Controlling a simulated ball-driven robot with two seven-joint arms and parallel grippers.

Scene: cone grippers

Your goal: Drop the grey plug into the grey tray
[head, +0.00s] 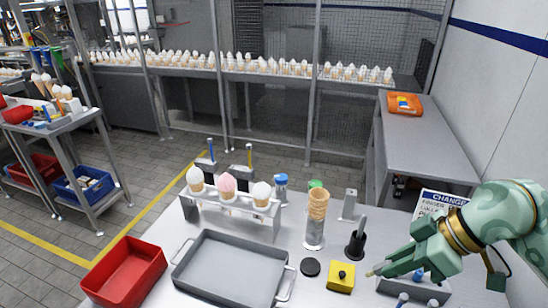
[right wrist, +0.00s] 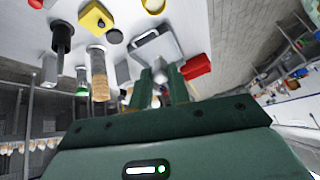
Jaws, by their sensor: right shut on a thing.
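The grey tray (head: 230,270) lies on the table at the front middle, with a handle at each end, and looks empty. It also shows in the right wrist view (right wrist: 155,46). My right gripper (head: 375,271) is to the right of the tray, beyond the yellow block, with its fingers pointing left. In the right wrist view its fingers are shut on a small light grey thing (right wrist: 160,76), which looks like the grey plug. In the head view the plug is mostly hidden by the fingers. My left gripper is not in view.
Between gripper and tray are a yellow block (head: 341,277) with a black knob and a black disc (head: 310,267). Behind stand a cone stack (head: 316,215), a black holder (head: 355,243) and a cone rack (head: 230,208). A grey rack (head: 425,291) is below my gripper; a red bin (head: 125,273) is left.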

